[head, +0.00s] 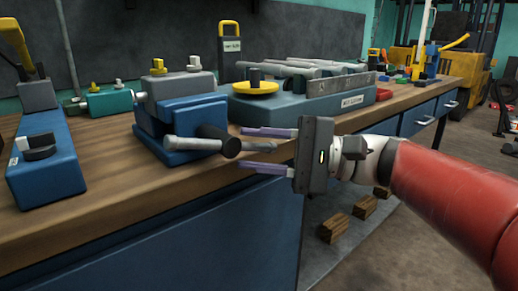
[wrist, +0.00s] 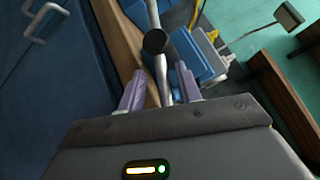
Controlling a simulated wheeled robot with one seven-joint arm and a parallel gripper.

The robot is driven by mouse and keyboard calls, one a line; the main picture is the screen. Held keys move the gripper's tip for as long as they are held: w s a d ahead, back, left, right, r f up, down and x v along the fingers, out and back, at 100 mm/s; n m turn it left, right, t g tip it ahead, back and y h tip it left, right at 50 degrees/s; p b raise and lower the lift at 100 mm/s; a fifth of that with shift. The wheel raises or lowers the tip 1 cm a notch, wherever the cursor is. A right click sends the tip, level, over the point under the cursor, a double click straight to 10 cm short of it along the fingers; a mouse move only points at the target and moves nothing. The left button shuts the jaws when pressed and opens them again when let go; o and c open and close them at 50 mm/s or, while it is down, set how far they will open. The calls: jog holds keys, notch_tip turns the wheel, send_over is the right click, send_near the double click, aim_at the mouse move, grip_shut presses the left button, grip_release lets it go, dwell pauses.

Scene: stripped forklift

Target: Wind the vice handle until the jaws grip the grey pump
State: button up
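The blue vice (head: 180,118) stands on the workbench. The hub also shows in the wrist view (wrist: 155,42). My gripper (head: 265,150) is open at the handle's right end. In the wrist view, the bar lies between its purple fingers (wrist: 160,88), with a gap on each side.
A teal pump (head: 110,103) lies left of the vice. A blue tool (head: 45,165) is at the bench's left end. A blue-grey stand (head: 300,107) with a yellow disc and several grey bars is to the right. Wooden blocks (head: 333,228) lie below.

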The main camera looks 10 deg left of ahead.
jog(key=w+d, duration=0.1)
jog(key=d, duration=0.6)
jog(key=shift+w+d+f, duration=0.15)
jog(key=shift+d+f, duration=0.2)
